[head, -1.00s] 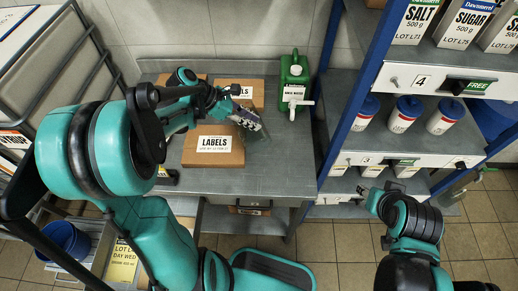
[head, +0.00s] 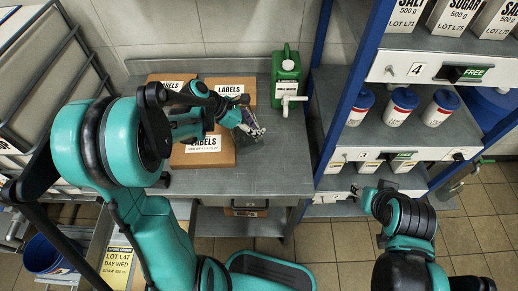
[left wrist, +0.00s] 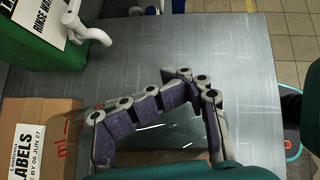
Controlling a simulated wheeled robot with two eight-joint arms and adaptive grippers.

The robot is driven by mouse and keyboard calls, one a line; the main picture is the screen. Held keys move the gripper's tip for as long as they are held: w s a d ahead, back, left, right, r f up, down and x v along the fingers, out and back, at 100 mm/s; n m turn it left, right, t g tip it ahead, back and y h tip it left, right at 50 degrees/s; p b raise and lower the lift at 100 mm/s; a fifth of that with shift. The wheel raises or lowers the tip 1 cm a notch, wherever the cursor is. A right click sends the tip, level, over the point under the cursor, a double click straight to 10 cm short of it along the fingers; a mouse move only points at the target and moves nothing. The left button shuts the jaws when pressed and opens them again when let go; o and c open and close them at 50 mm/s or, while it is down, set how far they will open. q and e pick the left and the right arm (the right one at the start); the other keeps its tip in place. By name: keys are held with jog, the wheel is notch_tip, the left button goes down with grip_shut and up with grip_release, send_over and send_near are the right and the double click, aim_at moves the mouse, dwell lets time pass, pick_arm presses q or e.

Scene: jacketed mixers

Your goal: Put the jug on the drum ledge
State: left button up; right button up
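The jug (left wrist: 150,135) is clear and hard to make out. In the left wrist view its glare shows between my left fingers, and red "ml" marks show beside them. My left gripper (left wrist: 178,82) has its fingertips drawn together and appears shut on the jug. In the head view the left gripper (head: 254,128) is above the grey table, just right of the front labels box. The jug's outline is too faint to trace there. My right gripper (head: 368,196) is low in front of the shelf, with nothing visible in it; its opening is unclear. I cannot identify the drum ledge.
Cardboard labels boxes (head: 208,158) lie on the grey table (head: 270,180). A green rinse water can (head: 286,72) with a white tap stands at the back right. A blue-framed shelf (head: 345,95) with canisters rises on the right. A blue round container (head: 488,108) shows behind it.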

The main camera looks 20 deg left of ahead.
pick_arm(q)
jog(key=shift+a, duration=0.1)
grip_shut()
jog(key=shift+s, duration=0.1)
jog(key=shift+r, duration=0.25)
notch_tip(320, 180, up, 4)
jog(key=shift+p, duration=1.2)
jog(key=s+d+r+p, duration=0.2)
jog(key=d+r, duration=0.4)
jog(key=d, duration=0.5)
jog(key=shift+s+d+r+p, duration=0.2)
jog(key=shift+s+r+p, duration=0.1)
jog(key=shift+p, duration=0.35)
jog(key=o, duration=1.5)
grip_release()
